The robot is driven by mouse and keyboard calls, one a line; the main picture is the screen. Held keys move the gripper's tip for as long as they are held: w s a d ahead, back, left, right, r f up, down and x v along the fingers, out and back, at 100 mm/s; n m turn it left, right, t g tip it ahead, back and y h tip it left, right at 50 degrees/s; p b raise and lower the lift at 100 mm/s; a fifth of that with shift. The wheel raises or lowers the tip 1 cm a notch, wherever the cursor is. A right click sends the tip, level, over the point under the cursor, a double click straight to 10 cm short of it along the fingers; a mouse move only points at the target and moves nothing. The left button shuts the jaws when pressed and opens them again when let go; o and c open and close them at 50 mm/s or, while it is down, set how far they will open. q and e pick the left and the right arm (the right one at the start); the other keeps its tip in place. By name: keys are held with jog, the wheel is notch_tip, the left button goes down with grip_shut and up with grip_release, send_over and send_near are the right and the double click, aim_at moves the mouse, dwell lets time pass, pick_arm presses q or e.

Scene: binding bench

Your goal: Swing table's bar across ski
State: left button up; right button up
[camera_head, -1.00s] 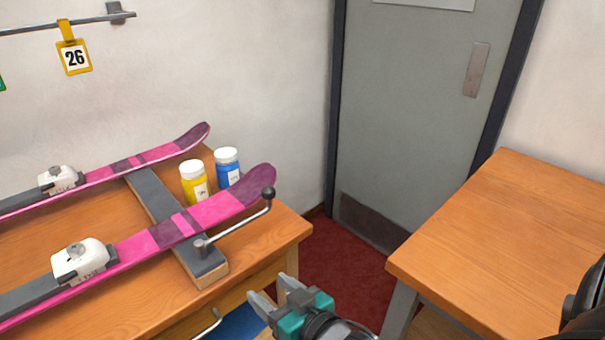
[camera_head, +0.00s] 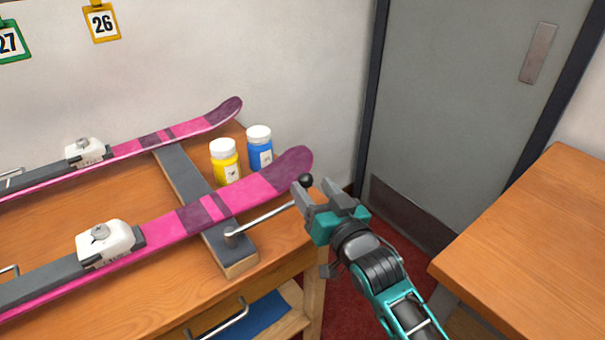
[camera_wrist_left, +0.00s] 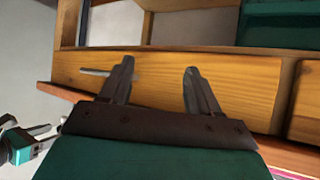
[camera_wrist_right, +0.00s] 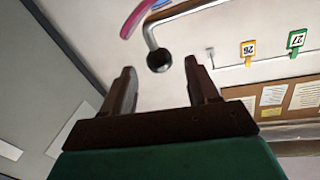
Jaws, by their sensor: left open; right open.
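The bar (camera_head: 266,218) is a thin metal rod with a black ball knob (camera_head: 305,181). It pivots on the near end of the dark grey padded rest (camera_head: 186,188) and points right, beside the pink near ski (camera_head: 258,193). My right gripper (camera_head: 328,193) is open, its fingers around or right beside the knob in the head view. In the right wrist view the knob (camera_wrist_right: 159,60) shows ahead of the fingertips, between their lines, seemingly not clasped. My left gripper (camera_wrist_left: 159,70) is open and empty, facing a wooden drawer front (camera_wrist_left: 230,85); it is outside the head view.
A yellow bottle (camera_head: 225,162) and a blue bottle (camera_head: 259,148) stand between the two ski tips. A far pink ski (camera_head: 190,128) lies behind. A second wooden table (camera_head: 540,240) is at right, with a door (camera_head: 455,110) behind the gap.

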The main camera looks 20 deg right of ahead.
aim_at(307, 181)
jog(key=w, duration=0.4)
jog(key=w+a, duration=0.1)
jog(key=w, duration=0.1)
grip_shut()
dwell(0.6)
